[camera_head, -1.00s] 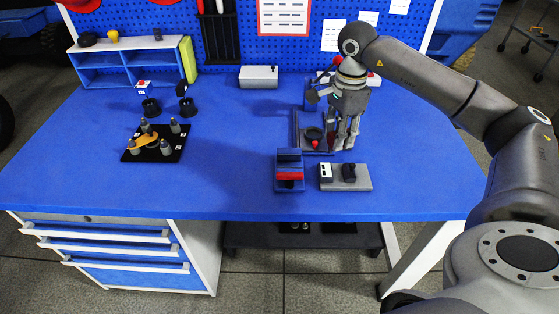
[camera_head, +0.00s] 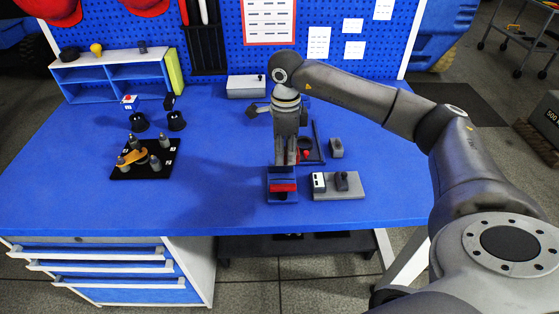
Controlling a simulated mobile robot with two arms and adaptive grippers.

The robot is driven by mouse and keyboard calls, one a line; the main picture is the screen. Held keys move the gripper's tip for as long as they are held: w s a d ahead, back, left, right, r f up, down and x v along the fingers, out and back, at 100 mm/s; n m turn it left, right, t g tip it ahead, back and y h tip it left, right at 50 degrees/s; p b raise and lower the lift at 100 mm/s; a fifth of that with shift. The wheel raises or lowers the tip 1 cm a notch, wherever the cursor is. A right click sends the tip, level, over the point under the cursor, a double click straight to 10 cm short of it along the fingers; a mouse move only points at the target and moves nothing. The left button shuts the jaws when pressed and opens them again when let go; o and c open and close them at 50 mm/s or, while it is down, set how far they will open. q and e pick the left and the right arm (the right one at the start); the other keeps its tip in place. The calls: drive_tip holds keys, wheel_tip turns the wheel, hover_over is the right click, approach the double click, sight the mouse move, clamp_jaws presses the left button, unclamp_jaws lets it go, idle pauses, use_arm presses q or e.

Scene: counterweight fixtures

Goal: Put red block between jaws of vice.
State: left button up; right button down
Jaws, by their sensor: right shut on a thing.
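My right gripper (camera_head: 285,162) points down over the back of the vice. It is shut on the red block, which is mostly hidden between and behind the fingers. I cannot tell whether the block is inside the jaws or just above them, since the gripper covers that spot. My left gripper is not in view.
A grey fixture (camera_head: 352,187) stands just right of the vice. A dark tray (camera_head: 320,140) and a small grey block (camera_head: 336,148) are behind it. A black plate with pegs (camera_head: 165,158) lies left. The table between plate and vice is clear.

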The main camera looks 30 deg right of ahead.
sight(280, 169)
drive_tip(key=shift+w+a+f, duration=0.2)
drive_tip(key=shift+a+f, duration=0.2)
drive_tip(key=shift+f, duration=0.15)
wheel_tip(280, 169, down, 4)
drive_tip(key=shift+w+a+r+p, duration=0.15)
drive_tip(key=shift+r+p, duration=0.1)
drive_tip(key=shift+p, duration=0.4)
drive_tip(key=shift+f, duration=0.1)
drive_tip(key=shift+f+b, duration=0.4)
drive_tip(key=shift+b, duration=0.05)
drive_tip(key=shift+s+a+f, duration=0.1)
drive_tip(key=shift+s, duration=0.1)
drive_tip(key=c, duration=1.5)
unclamp_jaws()
drive_tip(key=o, duration=0.4)
drive_tip(key=shift+f, duration=0.2)
